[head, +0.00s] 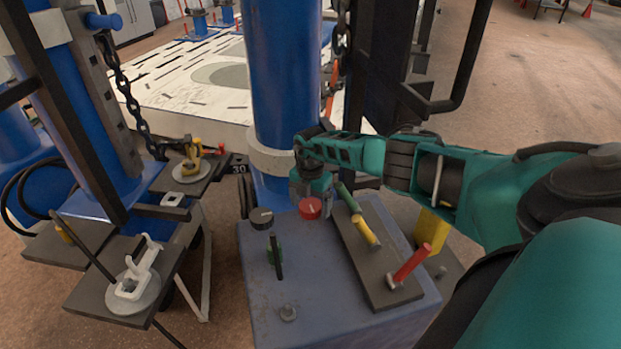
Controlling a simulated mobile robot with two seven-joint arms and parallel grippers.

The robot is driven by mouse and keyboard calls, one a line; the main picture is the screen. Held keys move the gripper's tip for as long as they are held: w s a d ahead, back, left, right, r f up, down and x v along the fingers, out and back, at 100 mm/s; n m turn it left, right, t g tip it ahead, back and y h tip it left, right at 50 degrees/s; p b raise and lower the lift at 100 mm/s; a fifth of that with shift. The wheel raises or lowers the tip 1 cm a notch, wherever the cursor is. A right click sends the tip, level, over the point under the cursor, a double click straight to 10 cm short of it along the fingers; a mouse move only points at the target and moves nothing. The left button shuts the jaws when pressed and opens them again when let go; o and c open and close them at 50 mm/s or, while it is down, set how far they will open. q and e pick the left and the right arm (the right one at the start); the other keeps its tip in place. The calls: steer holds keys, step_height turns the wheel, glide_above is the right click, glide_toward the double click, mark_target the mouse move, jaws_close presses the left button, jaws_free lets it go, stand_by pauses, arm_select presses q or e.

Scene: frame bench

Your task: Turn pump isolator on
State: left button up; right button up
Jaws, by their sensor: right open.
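A blue-grey control box (310,295) stands in front of me. On its top are a round red knob (311,208) with a pale mark and a round black knob (262,218) with a pale mark. A dark upright lever with a green part (276,256) stands nearer me. No label tells which of these is the pump isolator. My right gripper (312,196) points down just above and behind the red knob. It is open; its fingertips are small here, and I cannot tell whether they touch the knob. My left gripper is out of view.
A dark plate (368,262) on the box's right bears yellow-handled and red-handled levers (410,264). A thick blue column (284,75) rises behind the box. A white clamp (137,270) stands on a side plate at left. A chain (128,95) hangs at upper left.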

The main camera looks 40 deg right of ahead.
mark_target(311, 205)
step_height(311, 205, up, 8)
steer(key=p, duration=0.7)
steer(key=shift+f, duration=0.2)
arm_select(q)
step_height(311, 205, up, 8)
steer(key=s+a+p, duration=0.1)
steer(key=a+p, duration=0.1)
steer(key=p, duration=0.1)
arm_select(e)
steer(key=shift+r, duration=2.55)
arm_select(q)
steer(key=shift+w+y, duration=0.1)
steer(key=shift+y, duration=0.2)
arm_select(e)
steer(key=shift+a, duration=0.1)
